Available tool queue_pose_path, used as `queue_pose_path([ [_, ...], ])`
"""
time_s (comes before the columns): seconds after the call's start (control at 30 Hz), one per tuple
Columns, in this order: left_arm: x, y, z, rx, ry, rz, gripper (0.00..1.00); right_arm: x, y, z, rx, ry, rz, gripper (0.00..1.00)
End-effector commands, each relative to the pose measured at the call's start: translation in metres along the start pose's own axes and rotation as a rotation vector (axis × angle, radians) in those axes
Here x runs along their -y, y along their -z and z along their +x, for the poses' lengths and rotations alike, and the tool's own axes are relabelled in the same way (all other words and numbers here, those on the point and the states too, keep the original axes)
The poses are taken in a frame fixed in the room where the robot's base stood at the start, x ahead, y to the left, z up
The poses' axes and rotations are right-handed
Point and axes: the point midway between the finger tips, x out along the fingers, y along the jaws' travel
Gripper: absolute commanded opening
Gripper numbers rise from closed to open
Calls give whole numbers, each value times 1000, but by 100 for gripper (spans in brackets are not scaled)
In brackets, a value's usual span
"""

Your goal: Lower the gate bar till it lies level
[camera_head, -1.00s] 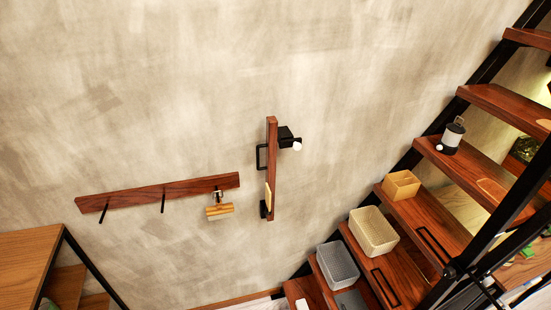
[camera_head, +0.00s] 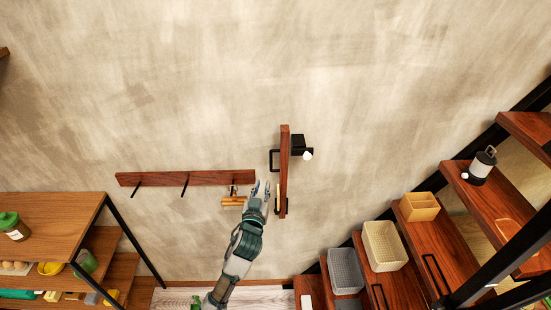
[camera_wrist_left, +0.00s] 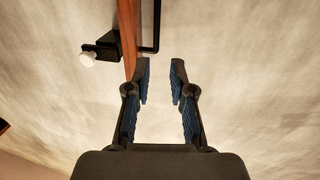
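The gate bar (camera_head: 284,160) is a narrow reddish-brown wooden bar that stands upright against the wall. A black handle (camera_head: 274,160) sits on its left side, and a black block (camera_head: 297,142) with a white knob (camera_head: 308,154) is on its right. My left gripper (camera_head: 262,188) is left of the bar's lower half, below the handle. In the left wrist view the gripper (camera_wrist_left: 159,75) is open and empty, its fingers apart. The bar (camera_wrist_left: 128,35) and handle (camera_wrist_left: 152,25) show beyond the fingertips there. My right gripper is not in view.
A wooden wall rail (camera_head: 205,178) with black pegs and a hanging wooden-handled tool (camera_head: 232,201) is left of my gripper. A shelf unit (camera_head: 55,210) stands at left. Stairs (camera_head: 415,235) with baskets are at right. The wall above is bare.

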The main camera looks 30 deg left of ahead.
Motion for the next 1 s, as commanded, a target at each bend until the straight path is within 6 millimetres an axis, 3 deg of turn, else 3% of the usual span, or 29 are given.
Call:
queue_pose_path([
  [0.5, -2, 2, 118, 1, 0, 2, 23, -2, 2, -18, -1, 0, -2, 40],
  [0.7, -2, 1, 140, 1, -2, 1, 23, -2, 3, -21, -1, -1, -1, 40],
  [1.0, -3, 0, 145, 1, -2, 1, 23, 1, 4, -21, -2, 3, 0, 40],
])
